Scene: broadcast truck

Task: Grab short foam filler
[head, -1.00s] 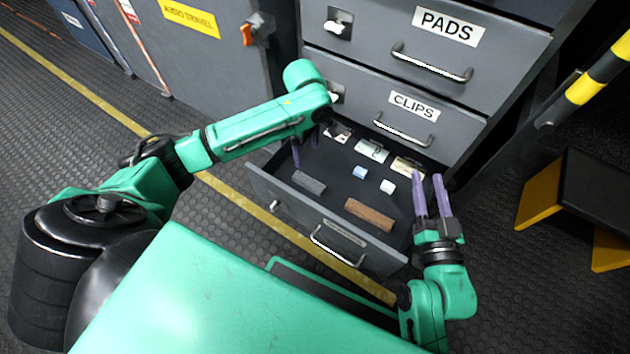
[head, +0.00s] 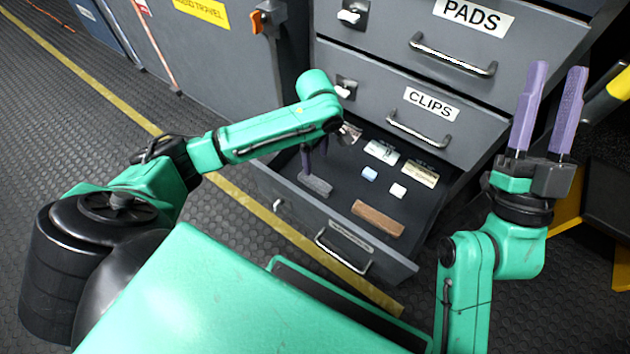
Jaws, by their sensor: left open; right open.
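The open bottom drawer (head: 285,198) holds a short grey block (head: 316,184), which looks like the short foam filler, lying at the drawer's left side. A longer brown block (head: 378,218) lies near the drawer's front. My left gripper (head: 314,160) reaches into the drawer with its purple fingers pointing down, just behind and above the grey block. It is open, and its wrist hides part of the drawer's back left. I cannot tell whether a finger touches the block. My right gripper (head: 558,72) is open and empty, raised with fingers up, right of the drawer cabinet.
A small blue block (head: 369,173), a white block (head: 397,190) and labelled cards (head: 421,174) also lie in the drawer. The shut CLIPS drawer (head: 400,110) and PADS drawer (head: 420,50) sit above. A dark step with yellow sides (head: 566,215) stands at right.

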